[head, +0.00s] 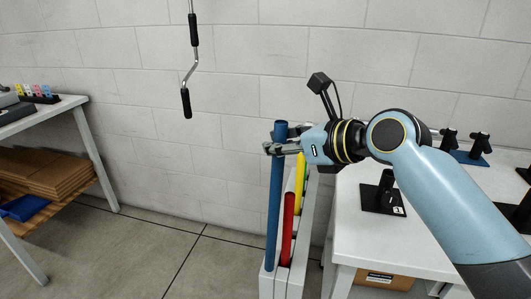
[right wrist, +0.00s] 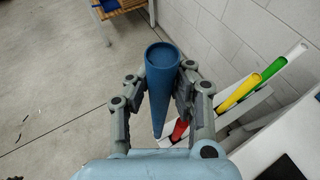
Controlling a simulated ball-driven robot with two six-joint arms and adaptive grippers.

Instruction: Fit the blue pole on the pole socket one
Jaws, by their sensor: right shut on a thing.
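The blue pole (head: 275,205) stands nearly upright at the left side of the white rack (head: 296,270). My right gripper (head: 275,147) is shut on it near its top. In the right wrist view the blue pole (right wrist: 161,75) sits between the two fingers of the right gripper (right wrist: 158,92), its open top facing the camera. I cannot tell whether its lower end is still inside the rack. A black socket (head: 380,192) with a label that looks like a 1 stands on the white table, left of my right arm. My left gripper is not in view.
The rack also holds a red pole (head: 287,228), a yellow pole (head: 300,172) and a green pole (right wrist: 272,67). The white table (head: 350,225) is right of the rack, with black fixtures (head: 480,146) farther back. A crank handle (head: 187,75) hangs in front of the wall.

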